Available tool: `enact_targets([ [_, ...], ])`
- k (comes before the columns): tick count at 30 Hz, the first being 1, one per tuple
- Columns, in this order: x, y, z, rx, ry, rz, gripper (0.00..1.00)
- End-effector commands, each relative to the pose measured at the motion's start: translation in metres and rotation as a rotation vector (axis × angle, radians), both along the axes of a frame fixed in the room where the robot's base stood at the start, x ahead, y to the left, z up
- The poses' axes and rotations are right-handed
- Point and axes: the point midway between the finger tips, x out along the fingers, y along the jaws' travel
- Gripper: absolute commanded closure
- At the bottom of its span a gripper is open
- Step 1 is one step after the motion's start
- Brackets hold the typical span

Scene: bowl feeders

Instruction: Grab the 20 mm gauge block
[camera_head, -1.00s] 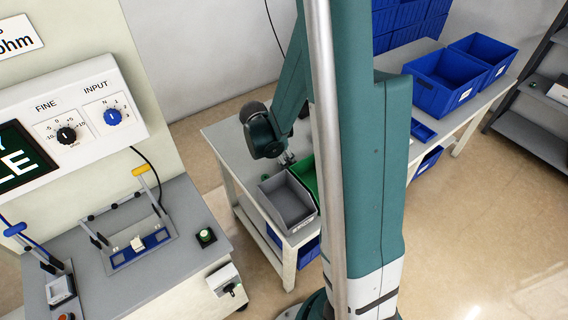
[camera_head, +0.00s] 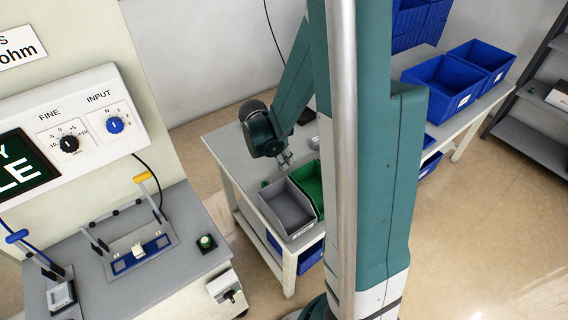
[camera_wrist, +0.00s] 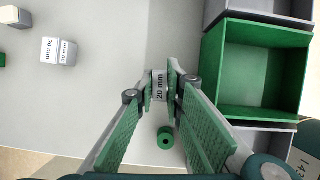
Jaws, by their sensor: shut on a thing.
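The 20 mm gauge block (camera_wrist: 159,88) is a small pale block with "20 mm" on its face. In the wrist view it sits between my gripper's (camera_wrist: 160,85) green-padded fingertips, which are shut on it; the fingers hide its sides. In the head view my gripper (camera_head: 286,160) is over the grey bench, just behind the bins, and the block is too small to make out there. I cannot tell whether the block is clear of the bench.
Another labelled block (camera_wrist: 58,51) and a pale block (camera_wrist: 15,16) lie at left in the wrist view. A small green cylinder (camera_wrist: 165,138) stands near the fingers. A green bin (camera_wrist: 211,72) and a grey bin (camera_head: 271,206) are close by. The bench (camera_wrist: 105,105) between is bare.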

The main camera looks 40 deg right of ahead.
Motion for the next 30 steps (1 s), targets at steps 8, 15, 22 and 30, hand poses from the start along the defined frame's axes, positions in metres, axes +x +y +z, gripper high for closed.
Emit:
enact_targets([
  [8, 0.0, 0.0, 0.039, 0.0, 0.0, 0.0, 1.0],
  [15, 0.0, 0.0, 0.06, 0.0, 0.0, 0.0, 1.0],
  [22, 0.0, 0.0, 0.066, 0.0, 0.0, 0.0, 1.0],
  [30, 0.0, 0.0, 0.066, 0.0, 0.0, 0.0, 1.0],
])
